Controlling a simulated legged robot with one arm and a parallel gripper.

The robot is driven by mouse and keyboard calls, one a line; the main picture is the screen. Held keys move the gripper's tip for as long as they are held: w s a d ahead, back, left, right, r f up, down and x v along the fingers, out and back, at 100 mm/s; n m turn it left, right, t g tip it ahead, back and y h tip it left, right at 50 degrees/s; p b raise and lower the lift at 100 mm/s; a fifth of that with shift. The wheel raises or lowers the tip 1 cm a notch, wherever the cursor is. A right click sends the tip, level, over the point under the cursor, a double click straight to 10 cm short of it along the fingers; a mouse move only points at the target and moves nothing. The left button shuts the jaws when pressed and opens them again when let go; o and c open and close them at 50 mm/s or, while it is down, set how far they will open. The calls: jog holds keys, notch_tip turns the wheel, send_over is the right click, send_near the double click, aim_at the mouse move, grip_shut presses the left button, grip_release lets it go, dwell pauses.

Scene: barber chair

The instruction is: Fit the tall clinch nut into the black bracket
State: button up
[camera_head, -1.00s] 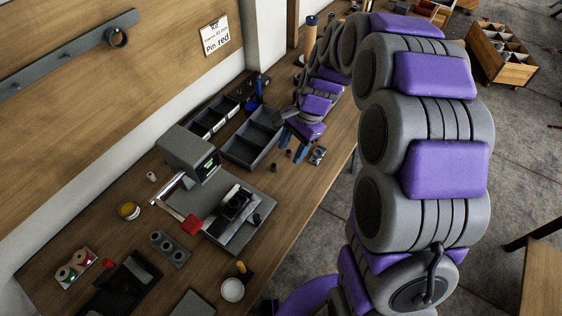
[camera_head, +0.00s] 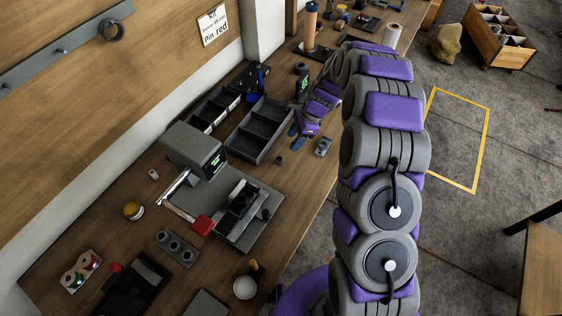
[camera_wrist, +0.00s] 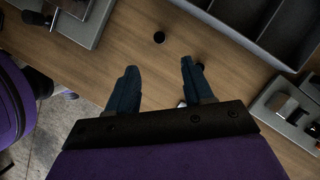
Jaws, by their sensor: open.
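My gripper (camera_wrist: 160,78) is open and empty above the bench, its two blue fingers spread; it also shows in the head view (camera_head: 301,134). A small dark round part (camera_wrist: 159,37), perhaps a clinch nut, stands on the wood beyond the gap between the fingers. It seems to be the dark part (camera_head: 279,160) in the head view. A second dark part (camera_wrist: 200,67) is partly hidden behind the right finger. I cannot tell which is the tall nut. A black block (camera_head: 240,199), possibly the black bracket, sits on the grey press plate (camera_head: 262,226).
The grey press head (camera_head: 193,149) and a red block (camera_head: 202,225) stand near the plate. The wood around the dark parts is clear.

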send_over(279, 158)
jog(key=d, duration=0.2)
notch_tip(279, 158, down, 5)
jog(key=shift+d+f+b, duration=0.1)
jog(key=shift+b, duration=0.35)
jog(key=shift+d+f, duration=0.25)
jog(key=shift+f, duration=0.25)
jog(key=b+x, duration=0.1)
jog(key=x, duration=0.3)
jog(key=shift+a+f+b, duration=0.2)
jog(key=shift+a+b, duration=0.05)
jog(key=shift+b, duration=0.15)
jog(key=shift+a, duration=0.2)
jog(key=shift+d, duration=0.4)
jog(key=c, duration=0.5)
jog(key=shift+a, duration=0.1)
jog(key=c, duration=0.4)
jog(key=shift+a, duration=0.15)
grip_shut()
